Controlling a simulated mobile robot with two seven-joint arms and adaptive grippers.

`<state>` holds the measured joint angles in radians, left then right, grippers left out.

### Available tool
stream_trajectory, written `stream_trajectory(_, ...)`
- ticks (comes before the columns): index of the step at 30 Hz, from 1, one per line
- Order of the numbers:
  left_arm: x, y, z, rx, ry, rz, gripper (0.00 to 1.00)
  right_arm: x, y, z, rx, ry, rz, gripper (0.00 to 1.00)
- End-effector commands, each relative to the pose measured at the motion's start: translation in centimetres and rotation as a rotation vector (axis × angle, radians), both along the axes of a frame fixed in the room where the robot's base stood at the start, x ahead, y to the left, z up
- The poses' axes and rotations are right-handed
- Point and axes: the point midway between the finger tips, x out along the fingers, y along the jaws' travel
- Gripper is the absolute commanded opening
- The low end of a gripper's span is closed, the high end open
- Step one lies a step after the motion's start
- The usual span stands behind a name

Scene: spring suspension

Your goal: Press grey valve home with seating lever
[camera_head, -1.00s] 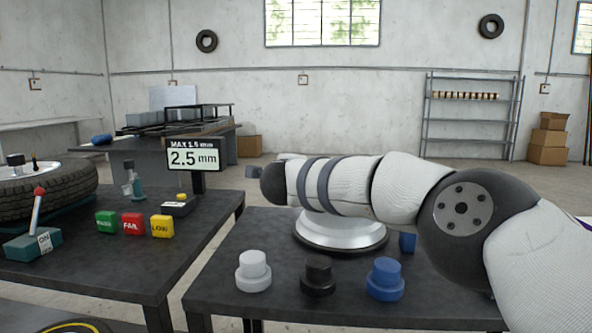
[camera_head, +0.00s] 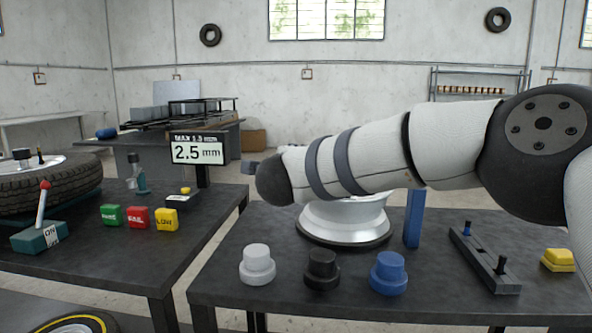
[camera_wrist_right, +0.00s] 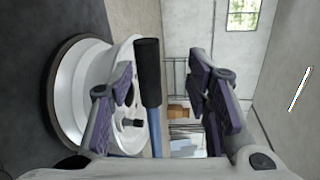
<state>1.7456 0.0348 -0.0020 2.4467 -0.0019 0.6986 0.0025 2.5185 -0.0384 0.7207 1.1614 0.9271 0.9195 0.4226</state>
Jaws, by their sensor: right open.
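In the head view a pale metal wheel rim (camera_head: 345,222) sits on the right table, partly hidden by my right arm. In the right wrist view the rim (camera_wrist_right: 85,95) is at the left, with a small dark stub (camera_wrist_right: 133,123), perhaps the valve, on it. A lever with a black grip (camera_wrist_right: 148,72) and blue shaft (camera_wrist_right: 156,135) shows between the fingers of my right gripper (camera_wrist_right: 163,100). The gripper is open, with a clear gap on the right finger's side. I cannot tell if the left finger touches the lever. My left gripper is out of view.
White (camera_head: 257,264), black (camera_head: 322,269) and blue (camera_head: 388,272) knobbed pieces line the right table's front. Right of the rim are a blue post (camera_head: 413,218), a dark bar with pegs (camera_head: 484,262) and a yellow block (camera_head: 558,260). A display (camera_head: 198,148) reads 2.5 mm.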

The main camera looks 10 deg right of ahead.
Motion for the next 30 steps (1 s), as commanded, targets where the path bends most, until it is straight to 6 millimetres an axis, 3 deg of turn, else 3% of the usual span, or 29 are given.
stream_trajectory(6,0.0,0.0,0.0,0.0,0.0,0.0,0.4,-4.6,0.9,1.0,0.0,-0.001,0.0,0.45)
stream_trajectory(10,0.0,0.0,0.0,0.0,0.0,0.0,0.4,-5.9,1.2,1.2,0.0,0.0,-0.002,0.45)
stream_trajectory(30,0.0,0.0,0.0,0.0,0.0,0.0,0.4,-6.1,1.3,1.2,0.0,0.0,-0.002,0.45)
